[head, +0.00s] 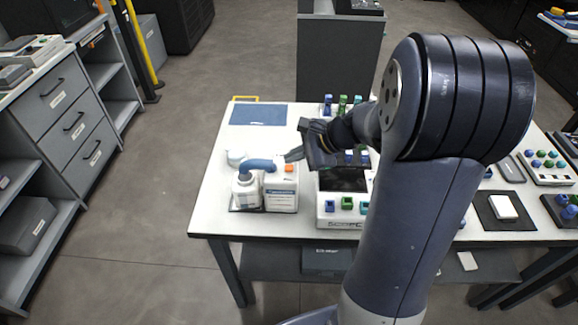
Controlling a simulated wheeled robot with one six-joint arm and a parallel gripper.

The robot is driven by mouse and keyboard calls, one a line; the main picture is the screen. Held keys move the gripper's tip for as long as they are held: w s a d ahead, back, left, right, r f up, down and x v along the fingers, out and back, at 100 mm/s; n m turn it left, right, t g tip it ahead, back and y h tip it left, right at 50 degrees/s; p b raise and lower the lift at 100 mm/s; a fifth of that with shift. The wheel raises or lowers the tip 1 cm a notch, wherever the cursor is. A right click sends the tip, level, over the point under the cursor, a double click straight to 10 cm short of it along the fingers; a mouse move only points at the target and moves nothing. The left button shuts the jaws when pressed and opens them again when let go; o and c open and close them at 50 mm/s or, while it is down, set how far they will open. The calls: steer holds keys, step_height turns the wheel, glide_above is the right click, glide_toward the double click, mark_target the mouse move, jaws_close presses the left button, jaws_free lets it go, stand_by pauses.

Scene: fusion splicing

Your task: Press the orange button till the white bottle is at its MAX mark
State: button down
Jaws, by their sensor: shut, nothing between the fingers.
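The white bottle (246,191) stands upright on a dark pad at the table's left front. A blue curved spout (262,164) reaches over its top from the white dispenser box (282,194) beside it. The orange button (289,168) is on top of that box, near its right side. My gripper (294,155) is shut and empty, with its tips just above and very close to the button; I cannot tell whether they touch it. The bottle's MAX mark and its liquid level are too small to make out.
A white device with a dark screen (343,180) and green and blue knobs stands right of the dispenser, under my arm. A blue mat (258,114) lies at the back left of the table. A round white container (236,157) stands behind the bottle. My arm hides the table's middle.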

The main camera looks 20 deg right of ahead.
mark_target(293, 171)
steer(key=shift+f, duration=0.15)
steer(key=shift+f+b, duration=0.3)
steer(key=shift+b, duration=0.1)
steer(key=shift+f+b, duration=0.4)
steer(key=shift+f, duration=0.05)
stand_by(0.7)
steer(key=shift+r, duration=0.1)
steer(key=shift+r+p, duration=0.75)
steer(key=shift+r, duration=0.05)
step_height(293, 171, up, 5)
steer(key=p, duration=0.4)
stand_by(0.9)
